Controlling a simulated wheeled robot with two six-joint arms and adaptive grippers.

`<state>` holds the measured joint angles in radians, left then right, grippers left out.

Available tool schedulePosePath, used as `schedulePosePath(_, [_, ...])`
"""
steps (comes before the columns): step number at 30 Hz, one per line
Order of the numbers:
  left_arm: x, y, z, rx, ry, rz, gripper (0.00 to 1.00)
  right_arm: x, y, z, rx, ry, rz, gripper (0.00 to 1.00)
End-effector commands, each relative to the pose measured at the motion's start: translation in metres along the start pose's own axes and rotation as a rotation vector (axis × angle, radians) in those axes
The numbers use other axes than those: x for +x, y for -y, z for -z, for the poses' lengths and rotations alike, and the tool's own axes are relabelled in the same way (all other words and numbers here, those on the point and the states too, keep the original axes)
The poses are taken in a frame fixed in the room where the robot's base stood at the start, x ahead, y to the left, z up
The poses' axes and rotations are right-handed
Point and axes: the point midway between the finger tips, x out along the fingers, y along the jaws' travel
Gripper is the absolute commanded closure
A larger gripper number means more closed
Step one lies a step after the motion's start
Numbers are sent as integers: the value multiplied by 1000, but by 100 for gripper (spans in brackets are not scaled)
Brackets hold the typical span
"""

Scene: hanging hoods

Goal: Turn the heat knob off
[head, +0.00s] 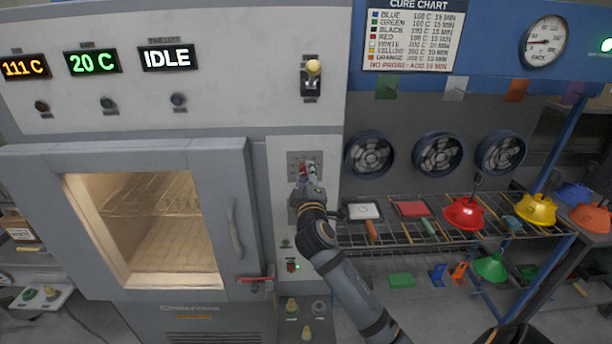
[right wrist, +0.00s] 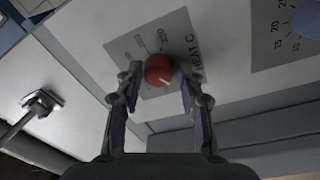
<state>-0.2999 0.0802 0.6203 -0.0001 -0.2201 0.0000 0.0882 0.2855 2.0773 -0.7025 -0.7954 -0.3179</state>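The heat knob (right wrist: 159,70) is a round red knob with a white pointer line, on a grey dial plate lettered "HEAT C" in the right wrist view. My right gripper (right wrist: 160,76) is open, with one finger on each side of the knob. A gap shows at the right finger; contact at the left finger is unclear. My left gripper is not in view.
A blue knob (right wrist: 308,20) on a numbered dial is close to the red one. The oven door (head: 150,215) with its handle (head: 235,228) is left of my arm. Displays read 111 C (head: 25,68), 20 C (head: 93,62) and IDLE (head: 167,58). A wire rack (head: 385,236) stands right.

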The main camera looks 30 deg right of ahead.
Motion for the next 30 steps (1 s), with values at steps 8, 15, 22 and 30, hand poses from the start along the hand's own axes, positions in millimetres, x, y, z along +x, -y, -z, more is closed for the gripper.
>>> schedulePosePath(8, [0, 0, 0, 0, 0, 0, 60, 0, -1, 1, 2, -1, -2, 47])
schedulePosePath(15, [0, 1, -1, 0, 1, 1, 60, -17, 0, 1, 4, -2, 0, 47])
schedulePosePath(22, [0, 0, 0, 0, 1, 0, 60, -77, 2, 0, 11, 1, 6, 47])
schedulePosePath(30, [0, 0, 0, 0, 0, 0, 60, -114, 0, 0, 6, -1, 1, 47])
